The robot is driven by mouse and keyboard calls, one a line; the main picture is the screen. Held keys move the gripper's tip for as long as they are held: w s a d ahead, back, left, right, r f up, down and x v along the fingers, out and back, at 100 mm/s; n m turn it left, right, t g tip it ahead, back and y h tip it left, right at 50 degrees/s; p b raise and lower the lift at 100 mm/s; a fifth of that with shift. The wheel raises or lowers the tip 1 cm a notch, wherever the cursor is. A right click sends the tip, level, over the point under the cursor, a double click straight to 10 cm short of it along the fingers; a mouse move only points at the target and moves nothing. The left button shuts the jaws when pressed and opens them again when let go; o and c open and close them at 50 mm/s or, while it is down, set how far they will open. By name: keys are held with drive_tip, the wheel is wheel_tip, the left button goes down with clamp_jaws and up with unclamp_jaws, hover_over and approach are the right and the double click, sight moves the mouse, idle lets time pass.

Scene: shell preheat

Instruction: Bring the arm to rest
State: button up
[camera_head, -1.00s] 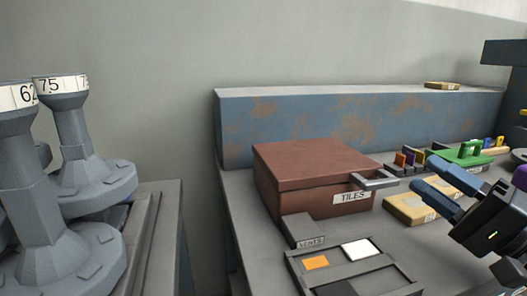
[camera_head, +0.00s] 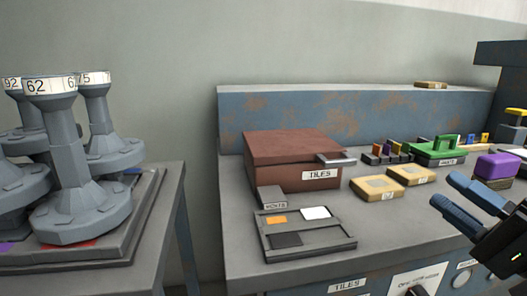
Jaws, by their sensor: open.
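My gripper (camera_head: 485,203) is at the right edge of the view. Its two blue fingers are apart and nothing shows between them. It hangs in front of the bench (camera_head: 245,240), near its right part. The rest of my arm is mostly out of frame.
On the bench are a brown TILES box (camera_head: 292,150), a grey tray (camera_head: 330,240) with orange, white and dark tiles, two tan blocks (camera_head: 405,175), a green block (camera_head: 437,148) and a purple block (camera_head: 495,167). Grey numbered pieces (camera_head: 80,205) stand on a left table. A gap separates table and bench.

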drive_tip(key=s+a+f+m+g+h, duration=0.1)
drive_tip(key=s+f+h, duration=0.3)
drive_tip(key=f, duration=0.5)
drive_tip(key=s+a+f+m+h, duration=0.1)
drive_tip(key=s+f+h, duration=0.25)
drive_tip(key=f, duration=0.45)
drive_tip(key=s+a+f+n+g+h, duration=0.1)
drive_tip(key=s+f+n+h, duration=0.2)
drive_tip(key=s, duration=0.6)
drive_tip(key=s+a+f+n+g+h, duration=0.1)
drive_tip(key=s+f+h, duration=0.1)
drive_tip(key=s+f, duration=0.45)
drive_tip(key=s+a+r+n, duration=0.1)
drive_tip(key=s+r+n, duration=0.25)
drive_tip(key=s, duration=0.35)
drive_tip(key=s+a+r+n, duration=0.2)
drive_tip(key=s+n, duration=0.2)
drive_tip(key=s, duration=0.3)
wheel_tip(320, 180, up, 20)
drive_tip(key=p, duration=1.9)
drive_tip(key=shift+d+y, duration=0.2)
drive_tip(key=shift+y, duration=0.15)
